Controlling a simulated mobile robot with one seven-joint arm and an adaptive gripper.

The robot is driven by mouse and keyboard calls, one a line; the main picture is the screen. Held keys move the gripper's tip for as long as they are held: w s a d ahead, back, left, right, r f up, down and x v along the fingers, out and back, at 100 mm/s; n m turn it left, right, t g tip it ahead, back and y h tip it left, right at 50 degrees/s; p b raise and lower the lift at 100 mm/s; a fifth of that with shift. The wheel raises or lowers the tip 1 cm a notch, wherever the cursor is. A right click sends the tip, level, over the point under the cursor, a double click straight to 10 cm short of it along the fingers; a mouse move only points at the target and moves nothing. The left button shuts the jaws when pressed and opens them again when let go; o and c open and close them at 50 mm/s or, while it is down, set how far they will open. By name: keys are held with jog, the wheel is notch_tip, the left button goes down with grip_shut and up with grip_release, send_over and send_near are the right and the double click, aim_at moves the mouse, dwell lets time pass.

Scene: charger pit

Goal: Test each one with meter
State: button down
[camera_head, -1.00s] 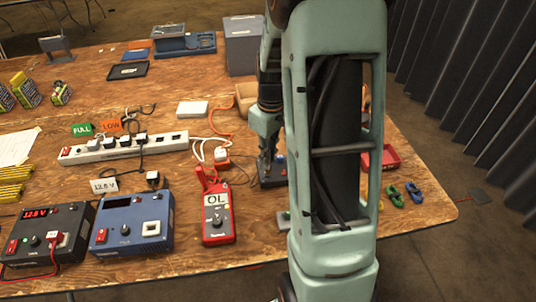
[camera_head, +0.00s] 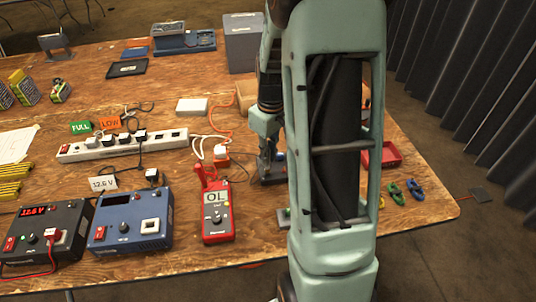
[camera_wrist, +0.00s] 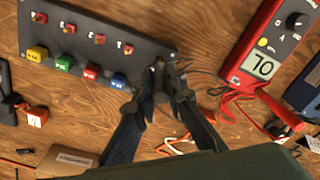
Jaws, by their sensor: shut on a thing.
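The red meter (camera_head: 218,215) lies on the wooden table with "OL" on its display. It also shows, turned around, in the wrist view (camera_wrist: 268,50). My gripper (camera_head: 268,165) is beside the meter's right, low over a dark panel (camera_head: 273,178). In the wrist view my gripper (camera_wrist: 163,88) is shut on a small dark thing (camera_wrist: 159,82) at the near right edge of the panel (camera_wrist: 95,35). The fingers hide most of it, so I cannot tell what it is. The panel carries yellow, green, red and blue blocks and several red-topped parts.
A white power strip (camera_head: 120,146) with several plugs lies left of the arm. Dark (camera_head: 45,235) and blue (camera_head: 130,220) supply boxes stand at the front left. A red tray (camera_head: 382,156) and coloured clips (camera_head: 405,192) are at the right. White and red cables lie near the meter.

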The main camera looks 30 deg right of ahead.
jog(key=shift+f, duration=0.35)
dwell(0.4)
jog(key=c, duration=1.6)
grip_release()
jog(key=shift+r, duration=0.1)
jog(key=shift+r+p, duration=2.6)
jog(key=shift+r, duration=1.15)
